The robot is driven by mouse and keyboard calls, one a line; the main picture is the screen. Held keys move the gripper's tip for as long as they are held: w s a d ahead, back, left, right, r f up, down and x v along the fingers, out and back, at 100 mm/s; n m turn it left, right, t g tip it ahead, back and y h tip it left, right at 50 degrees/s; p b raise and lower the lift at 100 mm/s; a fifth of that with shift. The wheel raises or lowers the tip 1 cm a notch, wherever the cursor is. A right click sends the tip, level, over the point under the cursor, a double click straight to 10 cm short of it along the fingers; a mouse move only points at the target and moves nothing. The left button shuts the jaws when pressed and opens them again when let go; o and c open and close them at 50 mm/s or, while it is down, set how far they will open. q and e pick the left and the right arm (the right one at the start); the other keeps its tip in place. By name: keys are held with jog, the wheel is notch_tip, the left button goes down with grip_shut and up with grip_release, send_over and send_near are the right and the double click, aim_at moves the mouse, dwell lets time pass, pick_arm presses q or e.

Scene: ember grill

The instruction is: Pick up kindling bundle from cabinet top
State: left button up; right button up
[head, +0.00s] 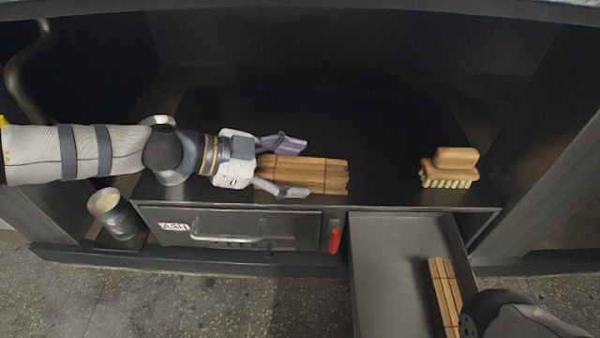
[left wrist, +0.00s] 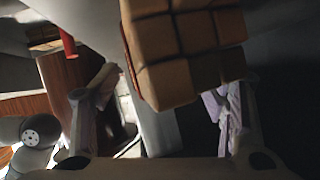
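A kindling bundle (head: 325,174) of light wooden sticks lies flat on the black cabinet top (head: 390,150), near its front edge. My left gripper (head: 287,166) reaches in from the left with its fingers spread on either side of the bundle's left end. In the left wrist view the bundle's end (left wrist: 185,50) sits between the fingers, with gaps showing beside it. A second bundle (head: 443,295) lies in the open drawer (head: 385,265). Part of my right arm is at the lower right over the drawer; its gripper is not visible.
A wooden brush (head: 449,168) stands on the cabinet top at the right. A metal can (head: 115,215) is at the left. A closed drawer with a bar handle (head: 235,232) and a red handle (head: 335,237) are on the front. The cabinet top between bundle and brush is clear.

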pick_arm(q)
grip_shut()
